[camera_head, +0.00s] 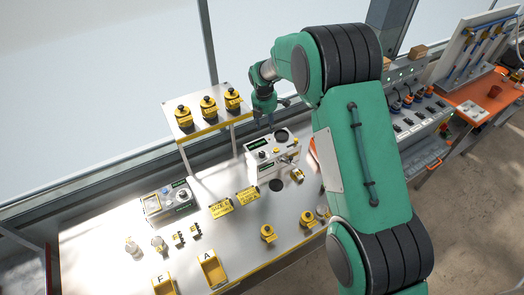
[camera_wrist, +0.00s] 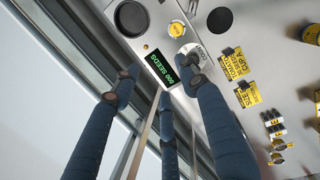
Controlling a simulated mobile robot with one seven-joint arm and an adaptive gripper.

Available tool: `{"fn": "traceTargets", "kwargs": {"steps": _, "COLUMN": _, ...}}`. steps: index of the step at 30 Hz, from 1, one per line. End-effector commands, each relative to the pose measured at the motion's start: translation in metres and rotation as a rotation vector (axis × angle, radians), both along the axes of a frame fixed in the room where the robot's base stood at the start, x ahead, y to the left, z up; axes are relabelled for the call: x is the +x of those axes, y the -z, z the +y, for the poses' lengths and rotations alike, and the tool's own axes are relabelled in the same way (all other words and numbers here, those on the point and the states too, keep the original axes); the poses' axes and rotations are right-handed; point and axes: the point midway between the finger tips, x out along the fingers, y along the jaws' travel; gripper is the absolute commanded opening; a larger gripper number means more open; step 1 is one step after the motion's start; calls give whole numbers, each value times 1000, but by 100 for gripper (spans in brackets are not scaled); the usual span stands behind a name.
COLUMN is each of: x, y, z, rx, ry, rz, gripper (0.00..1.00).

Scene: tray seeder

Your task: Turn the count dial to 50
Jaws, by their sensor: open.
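The seed counter (camera_head: 284,160) is a white box on the bench with a lit green display. The display also shows in the wrist view (camera_wrist: 162,69); it reads a number followed by SEEDS, but I cannot read the number surely. A label beside it, partly covered, seems to read COUNT (camera_wrist: 203,52). A pale round knob (camera_wrist: 188,48), probably the count dial, shows next to that label, partly hidden behind a fingertip. My gripper (camera_head: 268,110) is above and behind the counter. In the wrist view its blue fingers (camera_wrist: 158,80) are spread, with nothing between them.
A shelf (camera_head: 205,122) with several yellow-labelled black-topped jars stands left of my gripper. A second panel box (camera_head: 168,202), yellow signs (camera_head: 222,208) and yellow trays (camera_head: 211,270) are on the bench. A yellow knob (camera_wrist: 177,29) and black round opening (camera_wrist: 131,18) are on the counter.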

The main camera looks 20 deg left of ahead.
Motion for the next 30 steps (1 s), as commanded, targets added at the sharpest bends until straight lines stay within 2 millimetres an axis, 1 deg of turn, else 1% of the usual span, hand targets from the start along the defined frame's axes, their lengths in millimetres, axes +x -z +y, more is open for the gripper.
{"fn": "traceTargets", "kwargs": {"steps": 9, "x": -26, "y": -5, "z": 2, "rx": -33, "ry": -326, "rz": 95, "gripper": 43}}
{"fn": "traceTargets", "kwargs": {"steps": 15, "x": -42, "y": -7, "z": 5, "rx": -33, "ry": -497, "rz": 145, "gripper": 43}}
{"fn": "traceTargets", "kwargs": {"steps": 21, "x": -48, "y": -8, "z": 6, "rx": -30, "ry": -572, "rz": 166, "gripper": 43}}
{"fn": "traceTargets", "kwargs": {"steps": 30, "x": -49, "y": -8, "z": 6, "rx": -29, "ry": -580, "rz": 168, "gripper": 43}}
